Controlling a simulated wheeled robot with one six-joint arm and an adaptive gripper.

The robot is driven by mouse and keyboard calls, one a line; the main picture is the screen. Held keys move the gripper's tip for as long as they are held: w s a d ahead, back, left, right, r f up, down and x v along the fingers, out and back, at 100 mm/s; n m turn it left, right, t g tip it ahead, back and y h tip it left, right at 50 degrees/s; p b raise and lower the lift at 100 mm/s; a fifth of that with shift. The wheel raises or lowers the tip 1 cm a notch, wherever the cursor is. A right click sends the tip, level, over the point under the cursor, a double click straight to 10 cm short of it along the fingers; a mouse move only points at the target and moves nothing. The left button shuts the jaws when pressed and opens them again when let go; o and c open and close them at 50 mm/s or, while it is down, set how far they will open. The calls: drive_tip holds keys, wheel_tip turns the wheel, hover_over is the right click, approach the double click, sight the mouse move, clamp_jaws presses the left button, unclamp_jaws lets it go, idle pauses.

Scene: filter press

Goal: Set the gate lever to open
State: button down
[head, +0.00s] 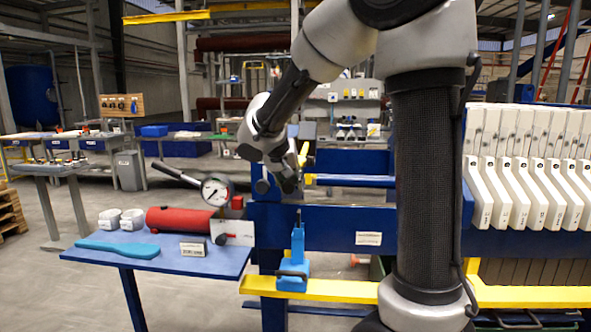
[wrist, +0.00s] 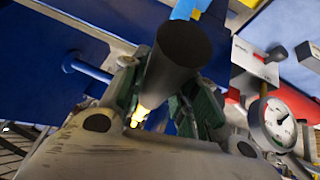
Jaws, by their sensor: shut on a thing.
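My gripper (wrist: 160,110) is shut on a dark cylindrical grip (wrist: 180,50), which I take to be the gate lever's handle. The grip runs between the two green-padded fingers, with a bright yellow part (wrist: 140,114) just below it. In the head view my gripper (head: 290,188) is beside the blue press frame, above the blue clamp-like fitting. A yellow bar (head: 303,153) shows just behind it. The fingertips and the held grip are mostly hidden there by my wrist. I cannot read the lever's set position.
A blue side table (head: 185,258) at left holds a red cylinder (head: 180,220), a pressure gauge (head: 215,191), white cups and a light-blue tool. A blue fitting (head: 297,245) stands on the yellow rail (head: 340,291). White filter plates (head: 520,190) fill the right. Open floor lies at left.

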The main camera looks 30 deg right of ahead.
drive_tip(key=shift+s+f, duration=0.1)
drive_tip(key=shift+f, duration=0.45)
drive_tip(key=shift+f, duration=0.1)
drive_tip(key=c, duration=1.1)
unclamp_jaws()
drive_tip(key=shift+a+r, duration=0.2)
drive_tip(key=shift+r, duration=0.25)
drive_tip(key=v, duration=1.1)
drive_tip(key=shift+s, duration=0.25)
drive_tip(key=shift+a+f, duration=0.1)
drive_tip(key=shift+f, duration=0.05)
